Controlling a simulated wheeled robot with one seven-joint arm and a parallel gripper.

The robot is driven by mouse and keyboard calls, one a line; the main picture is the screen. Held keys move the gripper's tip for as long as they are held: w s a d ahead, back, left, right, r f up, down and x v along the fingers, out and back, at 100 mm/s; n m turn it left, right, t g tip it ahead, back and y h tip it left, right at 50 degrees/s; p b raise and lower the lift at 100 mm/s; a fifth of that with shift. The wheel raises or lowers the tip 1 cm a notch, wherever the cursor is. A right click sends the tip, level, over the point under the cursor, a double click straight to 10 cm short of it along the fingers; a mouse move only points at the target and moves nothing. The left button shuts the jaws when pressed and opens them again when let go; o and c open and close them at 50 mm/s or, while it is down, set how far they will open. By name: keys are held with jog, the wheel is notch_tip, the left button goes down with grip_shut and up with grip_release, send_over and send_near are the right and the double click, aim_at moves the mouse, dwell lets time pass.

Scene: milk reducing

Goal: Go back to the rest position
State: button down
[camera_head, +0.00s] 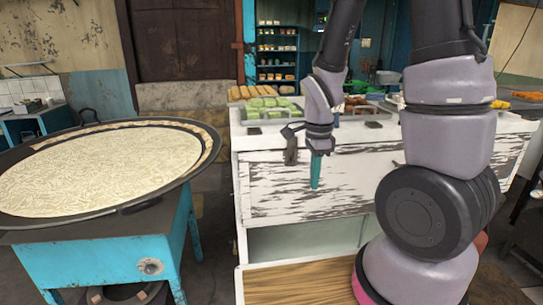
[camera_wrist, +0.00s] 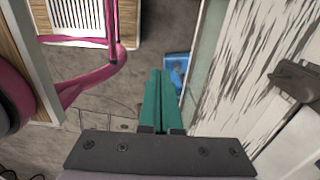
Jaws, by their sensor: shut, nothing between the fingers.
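My gripper (camera_head: 316,184) hangs with its teal fingers pointing down in front of the white, peeling counter (camera_head: 270,185). In the wrist view the two teal fingers of my gripper (camera_wrist: 160,75) lie side by side, closed, with nothing between them. The large round pan (camera_head: 95,165) of pale milk stands to the left, well apart from my gripper.
The pan rests on a blue stand (camera_head: 110,265). Trays of green sweets (camera_head: 268,108) and other food sit on the counter top. A wooden board (camera_head: 300,280) lies low in front of the counter. Open floor shows between stand and counter.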

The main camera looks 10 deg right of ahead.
jog(key=s+d+r+n+t+y, duration=0.1)
jog(key=s+r+n+t, duration=0.2)
jog(key=r+n, duration=0.4)
jog(key=s+d+r+n+t+y, duration=0.1)
jog(key=r+n, duration=0.5)
jog(key=r, duration=1.4)
jog(key=s+d+t, duration=0.1)
jog(key=s+t, duration=0.1)
jog(key=t, duration=0.1)
jog(key=shift+n, duration=0.4)
